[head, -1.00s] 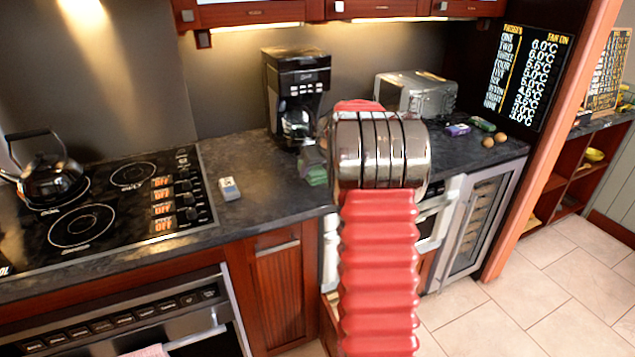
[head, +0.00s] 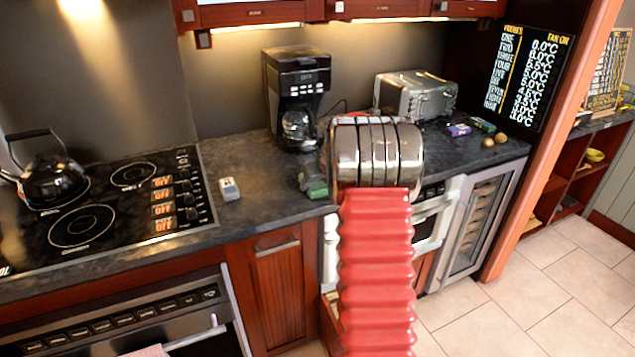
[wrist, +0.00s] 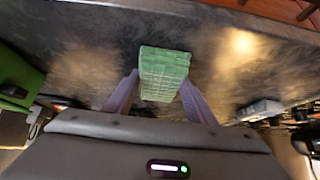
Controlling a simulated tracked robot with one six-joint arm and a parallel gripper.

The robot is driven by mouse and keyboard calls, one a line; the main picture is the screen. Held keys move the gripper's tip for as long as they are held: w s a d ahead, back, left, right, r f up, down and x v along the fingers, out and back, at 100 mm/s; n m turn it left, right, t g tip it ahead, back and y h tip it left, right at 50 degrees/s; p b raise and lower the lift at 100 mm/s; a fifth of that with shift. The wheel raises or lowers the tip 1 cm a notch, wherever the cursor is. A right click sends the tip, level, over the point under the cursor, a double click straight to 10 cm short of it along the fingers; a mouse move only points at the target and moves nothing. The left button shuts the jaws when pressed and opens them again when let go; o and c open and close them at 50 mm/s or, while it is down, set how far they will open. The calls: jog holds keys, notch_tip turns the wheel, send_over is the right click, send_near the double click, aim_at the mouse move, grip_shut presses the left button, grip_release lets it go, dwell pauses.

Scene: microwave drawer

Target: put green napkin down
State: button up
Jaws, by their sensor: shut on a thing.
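The green napkin (wrist: 163,75) is a small block-shaped bundle between the two pale purple fingers of my gripper (wrist: 161,92) in the wrist view. My gripper is shut on it. The dark countertop (wrist: 90,65) lies behind it; I cannot tell whether the napkin touches it. In the head view the green napkin (head: 317,189) shows at the counter's front part, just left of my arm, with my gripper (head: 309,176) beside it. My arm hides part of that area.
A coffee maker (head: 297,95) stands behind, a toaster (head: 415,95) to the right. A small white box (head: 229,188) and the stove (head: 105,205) are to the left. A purple packet (head: 458,130) and eggs lie at right. Counter between box and napkin is clear.

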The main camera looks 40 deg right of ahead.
jog(key=shift+f, duration=0.4)
jog(key=shift+s+f, duration=0.2)
jog(key=shift+f, duration=0.2)
jog(key=o, duration=1.1)
jog(key=shift+o, duration=1.4)
jog(key=shift+a, duration=0.1)
jog(key=shift+a+f, duration=0.1)
jog(key=shift+w+a, duration=0.1)
jog(key=shift+r, duration=0.65)
jog(key=v, duration=1.2)
jog(key=shift+w+d+r, duration=0.15)
jog(key=shift+d+r, duration=0.05)
jog(key=shift+r, duration=0.1)
